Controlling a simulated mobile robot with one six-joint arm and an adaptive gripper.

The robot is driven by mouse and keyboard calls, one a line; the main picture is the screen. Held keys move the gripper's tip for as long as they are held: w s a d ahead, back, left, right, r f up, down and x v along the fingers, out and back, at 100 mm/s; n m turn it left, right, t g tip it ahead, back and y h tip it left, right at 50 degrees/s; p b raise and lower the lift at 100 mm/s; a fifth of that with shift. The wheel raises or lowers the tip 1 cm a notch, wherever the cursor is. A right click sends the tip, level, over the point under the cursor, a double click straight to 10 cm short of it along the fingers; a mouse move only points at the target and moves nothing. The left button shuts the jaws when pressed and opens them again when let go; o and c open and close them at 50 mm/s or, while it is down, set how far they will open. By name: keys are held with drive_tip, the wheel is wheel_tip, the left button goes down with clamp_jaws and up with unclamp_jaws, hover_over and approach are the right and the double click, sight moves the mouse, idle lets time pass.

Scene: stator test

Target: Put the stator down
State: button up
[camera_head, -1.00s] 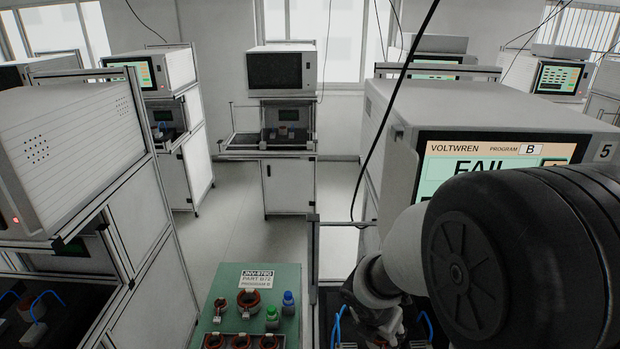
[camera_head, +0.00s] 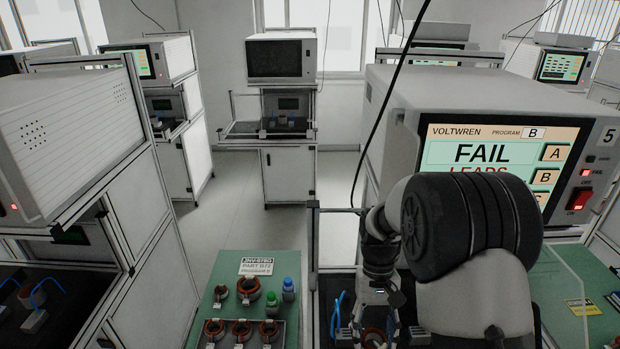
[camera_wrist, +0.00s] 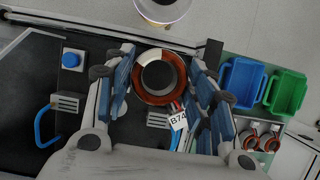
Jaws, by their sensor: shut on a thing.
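My gripper (camera_wrist: 160,72) is shut on a stator (camera_wrist: 155,85), a copper-red ring with a dark open centre and a pale patch on its left side. Blue-padded fingers flank it left and right. A white tag (camera_wrist: 178,120) reading B74 hangs at it by red leads. The stator is over or on the black bench surface (camera_wrist: 40,85); I cannot tell whether it touches. In the head view my gripper (camera_head: 376,318) points down at the bottom edge, with part of the orange stator (camera_head: 374,339) below it.
The tester (camera_head: 490,150) shows FAIL, LEADS, program B. Left of the bench, a green board (camera_head: 215,310) bears several stators, two bottles and a label, PART B72. Blue (camera_wrist: 240,82) and green (camera_wrist: 286,92) bins stand at right in the wrist view.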

wheel_tip(320, 180, down, 10)
drive_tip(key=b, duration=0.8)
drive_tip(key=shift+b, duration=0.35)
drive_tip(key=shift+r, duration=0.15)
